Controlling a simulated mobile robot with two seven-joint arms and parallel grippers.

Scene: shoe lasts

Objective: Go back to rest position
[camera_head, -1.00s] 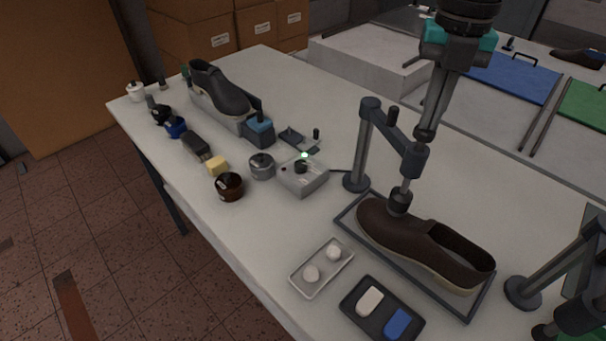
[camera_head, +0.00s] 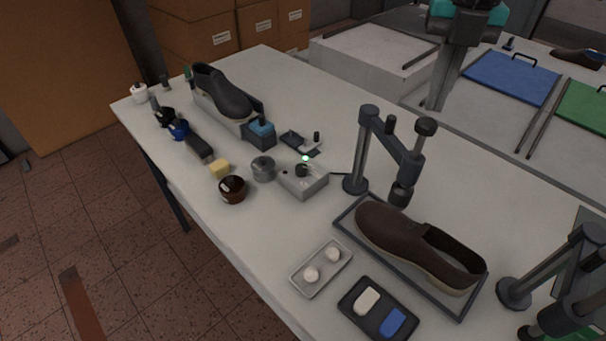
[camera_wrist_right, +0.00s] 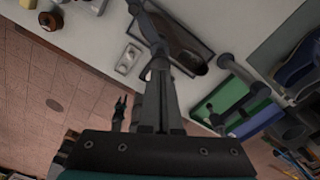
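My right gripper (camera_head: 437,105) is at the top right of the head view, behind and above the press stand (camera_head: 360,155). Its narrow fingers point down and hold nothing that I can see. They overlap, so the gap between them is unclear. They also show in the right wrist view (camera_wrist_right: 160,75). The press knob (camera_head: 426,126) stands free below the gripper. A brown shoe (camera_head: 415,245) lies in a dark frame (camera_head: 350,218) under the press. My left gripper is outside the head view; a small dark two-pronged part (camera_wrist_right: 119,110) in the wrist view may be it.
A white dish (camera_head: 300,287) with two pale balls and a black tray (camera_head: 365,328) lie in front. A switch box (camera_head: 305,182) with a green light, a pot (camera_head: 263,168) and a dark shoe (camera_head: 222,92) stand left. A second stand (camera_head: 515,292) is at right.

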